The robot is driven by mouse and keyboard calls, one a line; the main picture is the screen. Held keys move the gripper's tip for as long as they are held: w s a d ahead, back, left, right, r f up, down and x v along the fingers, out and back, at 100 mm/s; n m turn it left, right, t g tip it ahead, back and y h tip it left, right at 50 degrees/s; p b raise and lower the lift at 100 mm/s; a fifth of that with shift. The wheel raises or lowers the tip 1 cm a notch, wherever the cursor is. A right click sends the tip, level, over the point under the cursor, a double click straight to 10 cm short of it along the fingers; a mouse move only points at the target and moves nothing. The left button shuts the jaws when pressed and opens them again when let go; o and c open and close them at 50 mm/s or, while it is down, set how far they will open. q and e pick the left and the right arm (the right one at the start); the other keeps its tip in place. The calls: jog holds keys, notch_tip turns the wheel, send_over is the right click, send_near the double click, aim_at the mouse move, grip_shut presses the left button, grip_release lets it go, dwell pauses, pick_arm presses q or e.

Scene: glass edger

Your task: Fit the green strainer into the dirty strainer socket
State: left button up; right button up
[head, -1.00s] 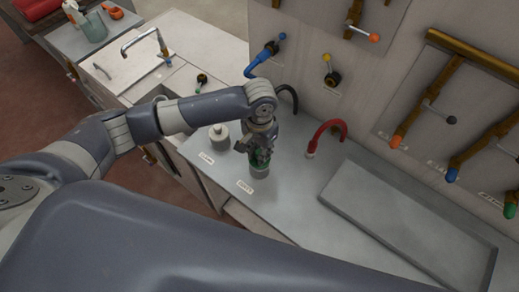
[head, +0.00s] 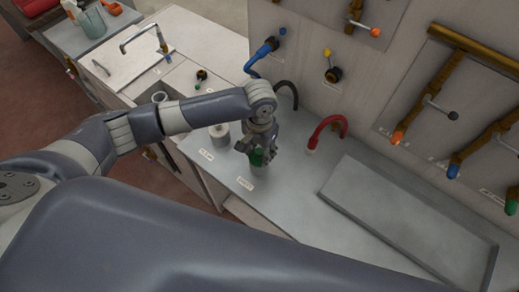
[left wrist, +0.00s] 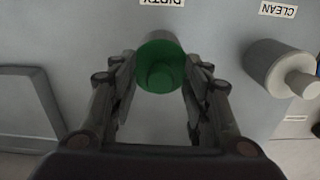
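The green strainer (head: 256,157) sits at the top of the grey dirty strainer socket (head: 259,172), behind the label that reads dirty. The left wrist view shows the strainer (left wrist: 160,52) from above, with a round rim and a central knob. It looks level in the socket; how deep it sits I cannot tell. My left gripper (head: 259,152) is above it, with fingers spread on both sides of the strainer and clear of the knob. The fingers (left wrist: 160,85) look open in the left wrist view. My right gripper is not in view.
A pale capped container (head: 219,136) stands to the left by the label that reads clean. A red curved hose (head: 332,128) and a shallow grey tray (head: 400,225) are to the right. A blue-handled valve (head: 262,55) is on the wall behind.

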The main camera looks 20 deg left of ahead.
pick_arm(q)
notch_tip(320, 180, up, 12)
dwell(0.6)
dwell(0.5)
